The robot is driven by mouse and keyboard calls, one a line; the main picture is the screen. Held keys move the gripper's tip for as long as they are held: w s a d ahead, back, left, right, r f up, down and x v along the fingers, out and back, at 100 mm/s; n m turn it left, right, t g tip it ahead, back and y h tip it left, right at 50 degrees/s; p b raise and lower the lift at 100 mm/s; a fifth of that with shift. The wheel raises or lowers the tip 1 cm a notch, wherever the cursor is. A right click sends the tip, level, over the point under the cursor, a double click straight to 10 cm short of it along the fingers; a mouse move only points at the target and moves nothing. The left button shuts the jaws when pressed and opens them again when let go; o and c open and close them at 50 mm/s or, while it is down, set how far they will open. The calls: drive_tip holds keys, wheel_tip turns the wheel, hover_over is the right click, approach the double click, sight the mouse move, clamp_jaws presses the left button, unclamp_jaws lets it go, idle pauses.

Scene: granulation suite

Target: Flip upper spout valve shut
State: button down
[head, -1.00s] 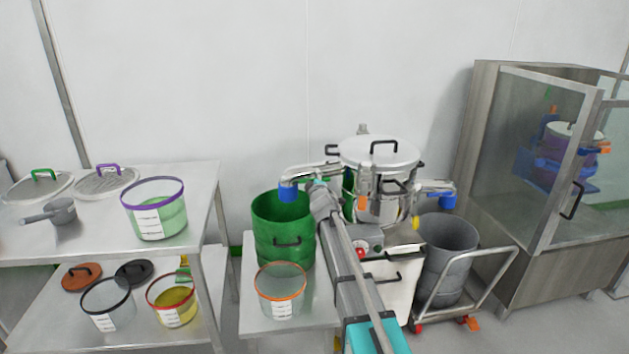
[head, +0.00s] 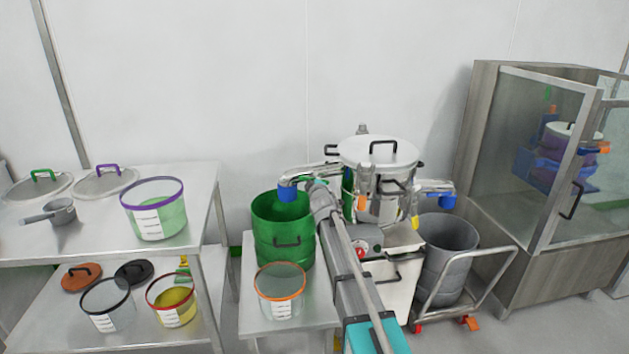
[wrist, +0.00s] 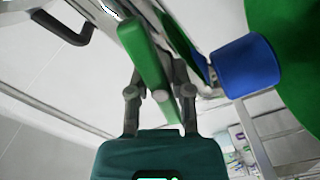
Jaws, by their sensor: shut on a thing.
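The upper spout (head: 300,177) is a shiny metal pipe on the left of the lidded steel sifter (head: 378,152). Its blue end (head: 287,194) hangs over the green drum (head: 283,240); the blue end also shows in the wrist view (wrist: 248,66). A green valve handle (wrist: 145,55) runs lengthwise between my fingers in the wrist view, beside the metal pipe. My gripper (wrist: 158,78) is shut on this handle. In the head view my arm hides most of the handle and the fingers.
A second spout with a blue end (head: 440,197) points right over a grey bin (head: 447,250) on a trolley. An orange-rimmed tub (head: 280,292) stands on the low table before the green drum. A glass-doored cabinet (head: 540,150) stands at right. Shelves (head: 195,225) with tubs stand at left.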

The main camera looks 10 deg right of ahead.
drive_tip(key=m, duration=0.4)
drive_tip(key=shift+m, duration=0.3)
drive_tip(key=m, duration=0.3)
drive_tip(key=shift+m, duration=0.3)
drive_tip(key=m, duration=0.4)
drive_tip(key=shift+m, duration=0.3)
drive_tip(key=shift+r+m, duration=0.1)
drive_tip(key=shift+m, duration=2.1)
drive_tip(key=shift+c, duration=2.2)
unclamp_jaws()
